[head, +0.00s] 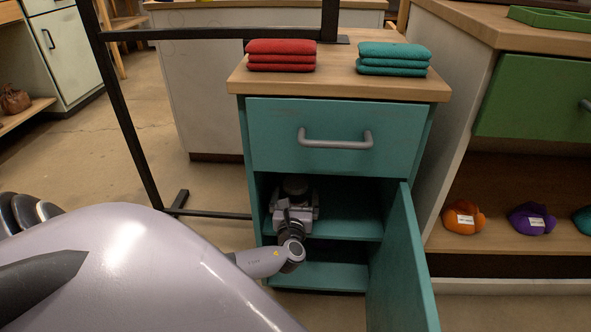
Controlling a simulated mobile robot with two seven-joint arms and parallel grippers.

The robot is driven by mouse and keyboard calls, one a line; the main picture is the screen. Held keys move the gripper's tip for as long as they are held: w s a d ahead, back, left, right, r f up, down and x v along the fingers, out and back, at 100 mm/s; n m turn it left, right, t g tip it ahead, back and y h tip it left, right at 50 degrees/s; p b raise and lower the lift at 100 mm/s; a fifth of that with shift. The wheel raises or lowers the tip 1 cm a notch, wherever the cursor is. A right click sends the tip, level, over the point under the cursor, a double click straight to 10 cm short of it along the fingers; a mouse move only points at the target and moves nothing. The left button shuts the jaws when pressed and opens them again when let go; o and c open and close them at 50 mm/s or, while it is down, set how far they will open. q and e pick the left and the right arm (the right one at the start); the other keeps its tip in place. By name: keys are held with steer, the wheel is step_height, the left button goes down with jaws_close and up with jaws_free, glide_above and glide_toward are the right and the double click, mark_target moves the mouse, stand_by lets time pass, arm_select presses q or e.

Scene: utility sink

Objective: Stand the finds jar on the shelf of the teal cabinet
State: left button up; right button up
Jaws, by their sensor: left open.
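The teal cabinet (246,140) stands in the middle of the head view, its drawer shut and its door (402,262) swung open to the right. Inside is a teal shelf (352,228), with a lower floor beneath it. A dark, rounded thing (295,184), which looks like the finds jar, is at the left of the shelf compartment. It seems upright, but its lower part is hidden behind my left gripper (296,200). My left gripper reaches into the compartment just in front of it and is open. Contact between them cannot be made out. My right gripper is out of view.
Folded red cloths (281,63) and teal cloths (393,67) lie on the cabinet's wooden top. A black metal frame (128,120) stands left of the cabinet. A green-drawered unit (540,100) with tagged bundles (464,217) is at right. The shelf's right side is clear.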

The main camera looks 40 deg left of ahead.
arm_select(q)
steer(key=p+v, duration=0.4)
steer(key=v, duration=0.8)
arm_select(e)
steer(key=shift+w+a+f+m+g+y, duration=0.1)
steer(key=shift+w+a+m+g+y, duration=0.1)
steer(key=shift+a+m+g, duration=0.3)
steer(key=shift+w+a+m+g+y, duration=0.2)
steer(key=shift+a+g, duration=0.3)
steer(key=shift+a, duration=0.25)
